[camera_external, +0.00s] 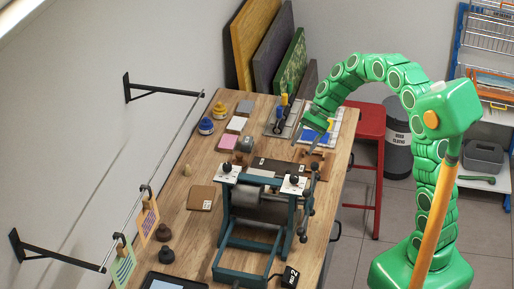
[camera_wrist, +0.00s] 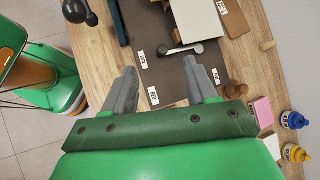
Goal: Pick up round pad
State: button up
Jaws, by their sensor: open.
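A small round brown piece with a knob-like top (camera_wrist: 237,90) stands on the table just right of my right finger in the wrist view. It seems to be the round grey-brown piece (camera_external: 245,145) beside the press in the external view. I cannot tell for sure whether it is the round pad. Two dark round knobbed pieces, one at the front (camera_external: 166,255) and one behind it (camera_external: 163,233), stand at the table's left. My gripper (camera_external: 308,141) is open and empty above the far end of the press. Its fingers (camera_wrist: 160,68) hang over a dark labelled plate.
The teal-framed press (camera_external: 265,228) with its roller and dark bed (camera_external: 270,165) fills the table's middle. A pink block (camera_external: 228,142), blue bottle (camera_external: 206,125) and yellow bottle (camera_external: 220,111) stand at the back left. A rail (camera_external: 165,160) runs along the left wall. A red stool (camera_external: 369,135) stands right.

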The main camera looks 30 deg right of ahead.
jog(key=w+a+f+m+t+y, duration=0.1)
jog(key=w+a+f+m+y, duration=0.15)
jog(key=w, duration=0.45)
jog(key=w+a+f+m+y, duration=0.1)
jog(key=w+a+f+m, duration=0.1)
jog(key=w+f, duration=0.35)
jog(key=m+t+y, duration=0.1)
jog(key=m+y, duration=0.1)
jog(key=m, duration=0.2)
send_near(241, 154)
jog(key=x, duration=0.3)
jog(key=shift+s+f, duration=0.2)
jog(key=shift+s, duration=0.05)
jog(key=shift+w+x, duration=0.2)
jog(key=shift+x, duration=3.7)
jog(key=shift+r, duration=0.1)
grip_shut()
